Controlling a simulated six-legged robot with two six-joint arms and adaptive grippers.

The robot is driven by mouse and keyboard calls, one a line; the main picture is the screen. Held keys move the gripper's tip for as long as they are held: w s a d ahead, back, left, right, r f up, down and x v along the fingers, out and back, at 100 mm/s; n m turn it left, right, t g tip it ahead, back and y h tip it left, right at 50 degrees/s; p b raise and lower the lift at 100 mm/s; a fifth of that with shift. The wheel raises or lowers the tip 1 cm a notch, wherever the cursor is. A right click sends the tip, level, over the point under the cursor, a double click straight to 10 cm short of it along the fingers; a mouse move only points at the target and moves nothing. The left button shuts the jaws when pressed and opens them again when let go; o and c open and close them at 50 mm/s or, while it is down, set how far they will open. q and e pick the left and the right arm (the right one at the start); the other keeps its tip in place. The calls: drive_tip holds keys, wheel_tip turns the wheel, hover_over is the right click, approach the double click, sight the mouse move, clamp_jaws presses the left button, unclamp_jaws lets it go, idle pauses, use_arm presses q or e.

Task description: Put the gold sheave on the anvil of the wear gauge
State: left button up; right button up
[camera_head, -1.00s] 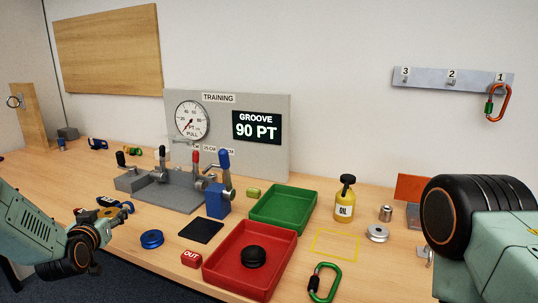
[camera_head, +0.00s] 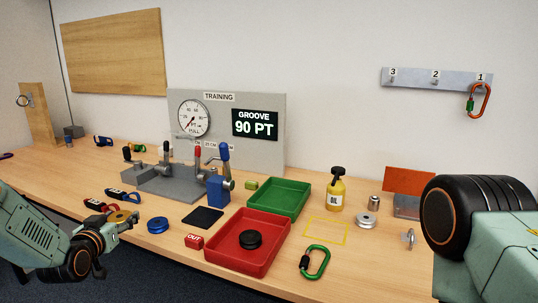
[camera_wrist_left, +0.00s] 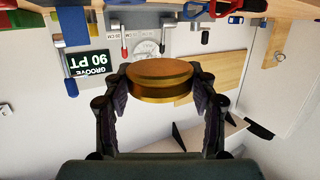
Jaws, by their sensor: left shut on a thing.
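The gold sheave (camera_head: 121,218) is a thick gold disc at the left of the bench in the head view. My left gripper (camera_head: 108,233) is shut on it, and the left wrist view shows the sheave (camera_wrist_left: 160,82) between both fingers (camera_wrist_left: 160,100). The "GROOVE 90 PT" display (camera_head: 255,124) is on the grey training panel behind the bench fixture. The grey fixture (camera_head: 170,187) with levers and a blue block (camera_head: 218,189) stands in front of it, right of the sheave. I cannot tell which part is the anvil. My right gripper is out of view.
A blue sheave (camera_head: 158,225), a black pad (camera_head: 203,218) and a red OUT block (camera_head: 194,241) lie between the gripper and the trays. The red tray (camera_head: 212,254) holds a black sheave (camera_head: 250,239). The green tray (camera_head: 302,204) is empty.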

use_arm(q)
drive_tip(key=s+d+f+m+g+h+b, duration=0.2)
drive_tip(key=s+d+m+h, duration=0.3)
drive_tip(key=s+d, duration=0.5)
drive_tip(key=s+d+f+m+g+h+b, duration=0.2)
drive_tip(key=s+d+f+m+g+h, duration=0.2)
drive_tip(key=s+d+h, duration=0.4)
drive_tip(key=s+d+f+m, duration=0.1)
drive_tip(key=s+d+m, duration=0.1)
drive_tip(key=s, duration=0.5)
drive_tip(key=shift+s+d+m+g+h, duration=0.2)
drive_tip(key=shift+d+m+g+h, duration=0.1)
drive_tip(key=shift+d, duration=0.15)
drive_tip(key=shift+s, duration=0.1)
